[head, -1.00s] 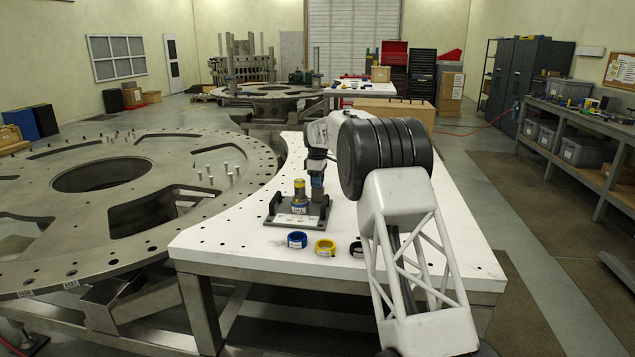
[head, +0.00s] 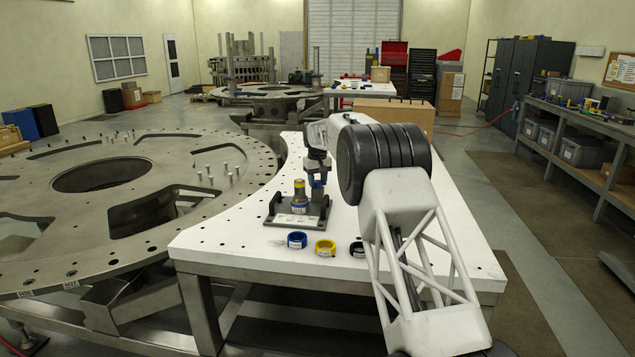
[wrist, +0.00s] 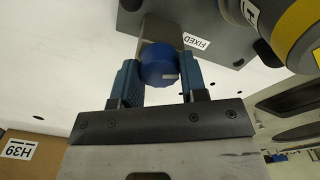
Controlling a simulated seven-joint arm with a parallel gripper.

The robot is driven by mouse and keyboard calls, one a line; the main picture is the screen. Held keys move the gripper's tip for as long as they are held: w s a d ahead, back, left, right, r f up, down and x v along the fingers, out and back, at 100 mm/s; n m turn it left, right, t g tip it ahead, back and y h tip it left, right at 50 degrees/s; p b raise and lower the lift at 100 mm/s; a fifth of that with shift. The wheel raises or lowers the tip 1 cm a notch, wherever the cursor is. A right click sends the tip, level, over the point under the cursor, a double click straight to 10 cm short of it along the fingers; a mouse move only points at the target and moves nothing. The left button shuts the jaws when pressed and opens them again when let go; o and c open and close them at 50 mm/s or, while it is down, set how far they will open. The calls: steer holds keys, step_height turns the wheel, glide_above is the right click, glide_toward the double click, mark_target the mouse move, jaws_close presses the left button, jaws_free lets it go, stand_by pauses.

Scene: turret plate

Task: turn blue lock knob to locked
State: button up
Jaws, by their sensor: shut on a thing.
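The blue lock knob (wrist: 157,60) shows in the wrist view as a round cap with a small pale mark low on its right side. My gripper (wrist: 159,78) has its blue jaws on either side of the knob and is shut on it. In the head view my gripper (head: 318,187) points down at the right part of the dark fixture (head: 278,208), and the knob cannot be made out there. In the wrist view the fixture (wrist: 205,28) carries a label reading FIXED. I cannot tell from the mark whether the knob is locked.
A grey post with a yellow top (head: 299,188) stands on the fixture, close left of my gripper. Blue (head: 297,240), yellow (head: 325,247) and black (head: 357,249) rings lie in front on the white table (head: 235,235). The large turret plate (head: 60,235) is at left.

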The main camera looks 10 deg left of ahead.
mark_target(318, 181)
steer(key=shift+m, duration=2.2)
steer(key=o, duration=0.9)
steer(key=shift+r, duration=0.15)
steer(key=shift+r, duration=3.8)
